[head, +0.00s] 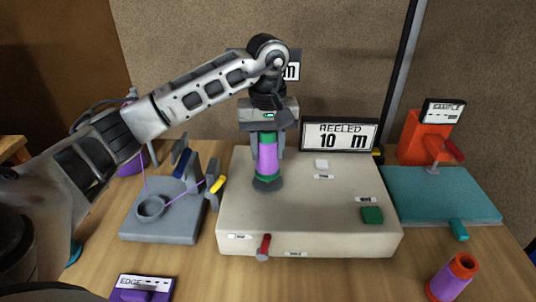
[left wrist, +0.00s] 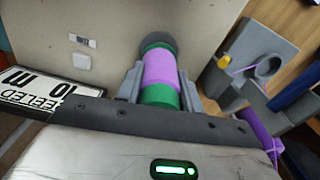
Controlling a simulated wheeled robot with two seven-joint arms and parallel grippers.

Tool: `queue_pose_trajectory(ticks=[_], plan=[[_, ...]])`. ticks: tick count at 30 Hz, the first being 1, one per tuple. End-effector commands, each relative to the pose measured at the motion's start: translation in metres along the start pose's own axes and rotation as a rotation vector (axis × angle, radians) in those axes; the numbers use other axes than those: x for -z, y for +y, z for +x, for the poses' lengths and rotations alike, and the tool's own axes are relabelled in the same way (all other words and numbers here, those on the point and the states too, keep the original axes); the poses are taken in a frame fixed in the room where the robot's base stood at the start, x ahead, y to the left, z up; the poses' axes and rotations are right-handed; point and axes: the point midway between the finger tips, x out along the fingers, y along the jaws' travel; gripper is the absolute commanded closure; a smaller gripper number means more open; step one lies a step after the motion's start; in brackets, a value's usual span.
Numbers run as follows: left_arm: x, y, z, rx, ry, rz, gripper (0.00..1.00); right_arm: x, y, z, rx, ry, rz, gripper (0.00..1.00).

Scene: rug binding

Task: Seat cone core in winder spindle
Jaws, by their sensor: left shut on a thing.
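The cone core (head: 267,157) is purple with green ends and stands upright on the dark round spindle base (head: 267,184) of the beige winder box (head: 330,215). My left gripper (head: 266,150) comes down from above and is shut on the core's upper part. In the left wrist view the core (left wrist: 160,72) lies between the two grey fingers, with the dark spindle base (left wrist: 157,42) at its far end. Whether the core is fully down on the base I cannot tell. My right gripper is not in view.
A sign reading "REELED 10 m" (head: 339,135) stands behind the winder. A grey thread guide block (head: 160,222) is at left, and a teal plate (head: 440,195) with an orange stand is at right.

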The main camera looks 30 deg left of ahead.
Motion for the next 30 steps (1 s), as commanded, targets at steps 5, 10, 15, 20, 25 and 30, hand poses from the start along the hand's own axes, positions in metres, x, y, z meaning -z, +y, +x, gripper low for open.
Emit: queue_pose_trajectory(ticks=[5, 10, 15, 20, 25, 30], plan=[[0.000, 0.000, 0.022, 0.001, -0.001, 0.000, 0.86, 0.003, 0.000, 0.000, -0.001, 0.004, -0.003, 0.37], [0.000, 0.000, 0.022, 0.000, 0.001, 0.000, 0.86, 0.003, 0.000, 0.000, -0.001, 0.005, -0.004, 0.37], [0.000, 0.000, 0.027, 0.000, 0.000, 0.000, 0.86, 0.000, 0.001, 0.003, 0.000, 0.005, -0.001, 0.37], [0.000, 0.000, 0.025, 0.001, 0.000, 0.000, 0.41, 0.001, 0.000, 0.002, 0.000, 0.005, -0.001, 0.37], [0.000, 0.000, 0.025, 0.001, 0.000, 0.000, 0.41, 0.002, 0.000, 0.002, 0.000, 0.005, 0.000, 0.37], [0.001, 0.000, 0.014, -0.001, 0.002, 0.000, 0.41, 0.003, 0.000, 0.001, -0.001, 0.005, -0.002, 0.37]])
